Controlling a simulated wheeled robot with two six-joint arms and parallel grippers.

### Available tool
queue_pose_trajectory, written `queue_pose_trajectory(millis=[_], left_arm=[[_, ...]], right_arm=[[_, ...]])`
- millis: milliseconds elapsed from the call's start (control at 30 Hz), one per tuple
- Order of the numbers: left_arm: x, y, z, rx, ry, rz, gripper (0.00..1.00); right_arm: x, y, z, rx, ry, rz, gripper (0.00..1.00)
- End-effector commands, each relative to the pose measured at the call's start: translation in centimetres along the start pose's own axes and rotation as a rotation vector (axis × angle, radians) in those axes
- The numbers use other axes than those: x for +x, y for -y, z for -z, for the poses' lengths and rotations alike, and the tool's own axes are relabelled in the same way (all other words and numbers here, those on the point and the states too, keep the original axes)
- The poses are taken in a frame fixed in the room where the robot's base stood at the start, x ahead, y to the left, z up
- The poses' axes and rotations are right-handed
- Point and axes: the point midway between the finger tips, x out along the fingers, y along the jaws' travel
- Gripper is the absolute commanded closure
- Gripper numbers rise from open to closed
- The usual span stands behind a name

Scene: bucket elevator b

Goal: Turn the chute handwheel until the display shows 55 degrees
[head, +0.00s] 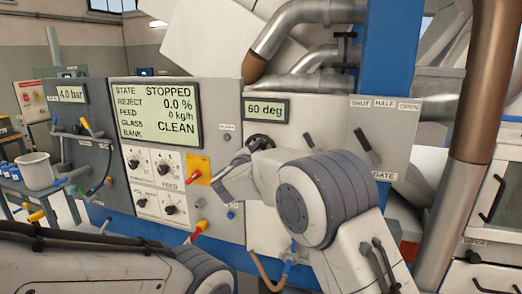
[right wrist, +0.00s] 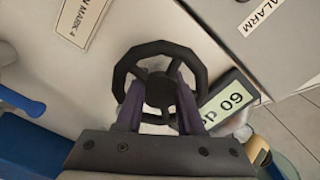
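The chute handwheel (head: 260,142) is a dark ring with spokes and a hub on the pale panel, under the display (head: 266,110) that reads 60 deg. In the head view my right gripper (head: 240,165) is at the wheel, and my wrist hides part of it. In the right wrist view the handwheel (right wrist: 160,52) is centred, and the fingers of my right gripper (right wrist: 160,92) lie close on both sides of its hub, inside the ring. The display (right wrist: 228,100) shows there too, partly covered. My left arm crosses the lower left; its gripper is out of view.
Left of the wheel is a panel with a status screen (head: 155,112) reading STOPPED, several knobs and a red lever (head: 196,176). To the right is a gate lever (head: 364,138) marked SHUT, HALF, OPEN. A brown pipe (head: 482,80) stands at the right.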

Motion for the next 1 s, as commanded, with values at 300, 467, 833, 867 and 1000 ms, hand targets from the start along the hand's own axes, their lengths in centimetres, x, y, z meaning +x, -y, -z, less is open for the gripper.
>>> queue_pose_trajectory(millis=[300, 467, 833, 867, 1000], left_arm=[[2.8, 0.2, -0.1, -0.004, 0.000, 0.000, 1.00], [4.2, 0.3, -0.2, -0.005, 0.000, 0.000, 1.00], [5.0, 0.4, -0.3, -0.004, 0.000, 0.000, 1.00], [5.0, 0.4, -0.3, -0.004, 0.000, 0.000, 1.00], [4.9, 0.4, -0.3, -0.004, 0.000, 0.000, 1.00]], right_arm=[[-4.5, -0.3, -0.3, 0.002, 0.003, 0.004, 0.63], [-7.6, -0.2, -0.3, 0.001, 0.004, 0.003, 0.63], [-10.5, -0.1, -0.1, -0.001, 0.001, -0.001, 0.63], [-10.5, -0.1, -0.1, -0.001, 0.001, -0.001, 0.63], [-10.5, 0.0, -0.1, -0.001, 0.001, -0.001, 0.63]])
